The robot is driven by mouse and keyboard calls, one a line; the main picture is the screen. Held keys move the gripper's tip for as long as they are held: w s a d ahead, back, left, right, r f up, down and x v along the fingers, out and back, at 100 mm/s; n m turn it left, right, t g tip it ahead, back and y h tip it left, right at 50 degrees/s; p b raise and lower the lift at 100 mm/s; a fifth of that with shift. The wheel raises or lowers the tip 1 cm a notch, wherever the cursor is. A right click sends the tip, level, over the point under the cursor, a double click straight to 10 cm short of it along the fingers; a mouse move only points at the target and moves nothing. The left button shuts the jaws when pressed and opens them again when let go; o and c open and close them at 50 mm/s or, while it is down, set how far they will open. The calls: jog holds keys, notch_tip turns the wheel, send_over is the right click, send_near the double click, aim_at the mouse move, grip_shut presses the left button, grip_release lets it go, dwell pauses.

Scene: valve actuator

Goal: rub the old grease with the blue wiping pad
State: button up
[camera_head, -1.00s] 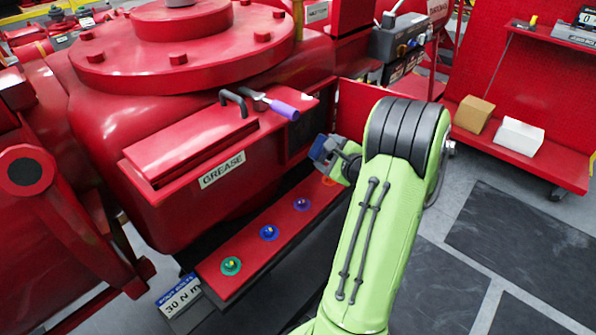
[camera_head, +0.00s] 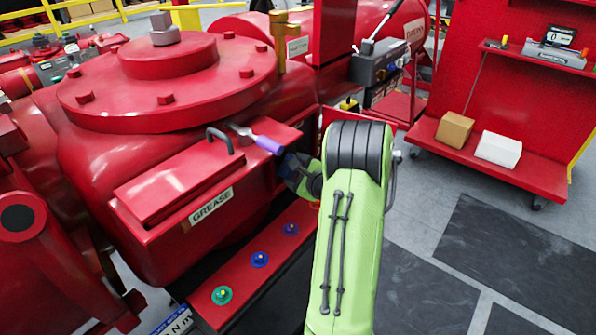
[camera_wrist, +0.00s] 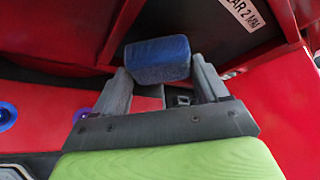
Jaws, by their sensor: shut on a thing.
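My gripper (camera_wrist: 160,88) is shut on the blue wiping pad (camera_wrist: 157,58), which sits between the two fingertips in the wrist view. In the head view my gripper (camera_head: 292,170) is at the right end of the red box labelled GREASE (camera_head: 211,205), just below a purple-handled tool (camera_head: 266,144). I cannot tell whether the pad touches a surface. I cannot make out the old grease in either view.
A red ledge (camera_head: 240,282) below the box carries green (camera_head: 221,295), blue (camera_head: 260,260) and purple (camera_head: 291,229) round knobs. A black handle (camera_head: 221,140) stands on the box lid. A red shelf cart with a cardboard box (camera_head: 454,130) and a white box (camera_head: 498,149) stands right. Floor at right is clear.

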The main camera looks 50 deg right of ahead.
aim_at(303, 162)
jog(key=shift+w, duration=0.15)
jog(key=shift+d+p, duration=0.65)
jog(key=shift+d, duration=1.25)
jog(key=shift+w+d+p, duration=0.6)
jog(key=shift+d+p, duration=0.55)
jog(key=shift+d, duration=2.2)
jog(key=shift+a+b, duration=0.9)
jog(key=shift+a, duration=4.45)
jog(key=shift+w+d+r+p, duration=0.1)
jog(key=shift+w+d+p, duration=0.3)
jog(key=shift+d, duration=1.35)
jog(key=shift+w+d+r+p, duration=0.1)
jog(key=shift+d+p, duration=0.55)
jog(key=shift+d, duration=1.1)
jog(key=shift+w+d+p, duration=0.2)
jog(key=shift+d+p, duration=0.35)
jog(key=shift+d, duration=1.2)
jog(key=shift+s+a+f+b, duration=0.1)
jog(key=shift+a+b, duration=0.15)
jog(key=shift+a, duration=1.55)
jog(key=shift+s+a+r+b, duration=0.1)
jog(key=shift+s+a+b, duration=0.1)
jog(key=shift+a, duration=1.55)
jog(key=shift+s+a+f+b, duration=0.1)
jog(key=shift+a+b, duration=0.15)
jog(key=shift+a, duration=1.55)
